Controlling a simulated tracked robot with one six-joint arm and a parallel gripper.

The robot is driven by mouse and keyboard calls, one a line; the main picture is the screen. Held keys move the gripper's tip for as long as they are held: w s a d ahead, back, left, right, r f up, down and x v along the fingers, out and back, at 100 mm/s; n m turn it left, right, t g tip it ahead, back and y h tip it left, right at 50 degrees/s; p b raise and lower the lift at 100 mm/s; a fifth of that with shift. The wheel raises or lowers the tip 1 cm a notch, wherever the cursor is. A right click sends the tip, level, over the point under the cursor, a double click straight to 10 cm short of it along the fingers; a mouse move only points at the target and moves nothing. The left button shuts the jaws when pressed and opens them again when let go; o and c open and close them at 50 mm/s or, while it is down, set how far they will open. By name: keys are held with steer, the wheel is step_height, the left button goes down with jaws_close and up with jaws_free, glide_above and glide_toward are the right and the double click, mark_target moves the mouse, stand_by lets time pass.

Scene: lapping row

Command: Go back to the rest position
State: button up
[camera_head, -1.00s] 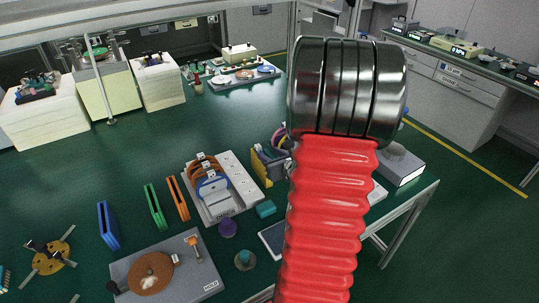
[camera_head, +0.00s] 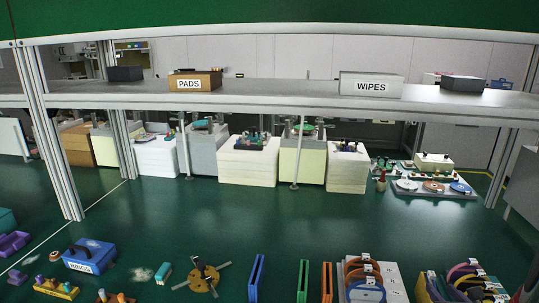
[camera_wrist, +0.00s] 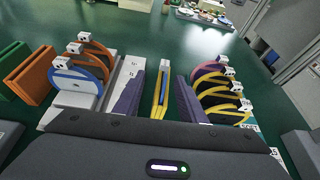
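My gripper (camera_wrist: 159,97) shows only in the wrist view. Two purple-faced fingers stand apart, with the dark wrist body along the bottom edge. They look open, and a yellow and blue upright plate (camera_wrist: 160,92) shows in the gap between them. I see no finger touching it. Whether the fingers are level with the plate or above it is hard to tell. In the head view my arm and gripper are out of sight.
In the wrist view, hooped pieces stand left (camera_wrist: 75,77) and right (camera_wrist: 220,90) of the fingers. The head view shows a shelf (camera_head: 295,91) over the green bench, white stacks (camera_head: 248,160) behind, and upright slots (camera_head: 257,277) in front. The bench middle is clear.

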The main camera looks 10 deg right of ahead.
steer(key=s+a+n+g+y, duration=0.2)
steer(key=a+n+y, duration=0.1)
steer(key=a+n, duration=0.5)
steer(key=s+a+r+n+g+y, duration=0.1)
steer(key=a+n+g+y, duration=0.15)
steer(key=a+n, duration=0.55)
steer(key=s+a+n+g+y, duration=0.2)
steer(key=a+n+y, duration=0.3)
steer(key=a, duration=0.5)
steer(key=s+a+r+n+h, duration=0.6)
steer(key=a+r+n, duration=0.6)
steer(key=n, duration=0.6)
steer(key=shift+s+a+r, duration=0.4)
steer(key=shift+s+r, duration=0.2)
steer(key=shift+s, duration=0.45)
steer(key=shift+d+g, duration=0.1)
steer(key=shift+g, duration=0.15)
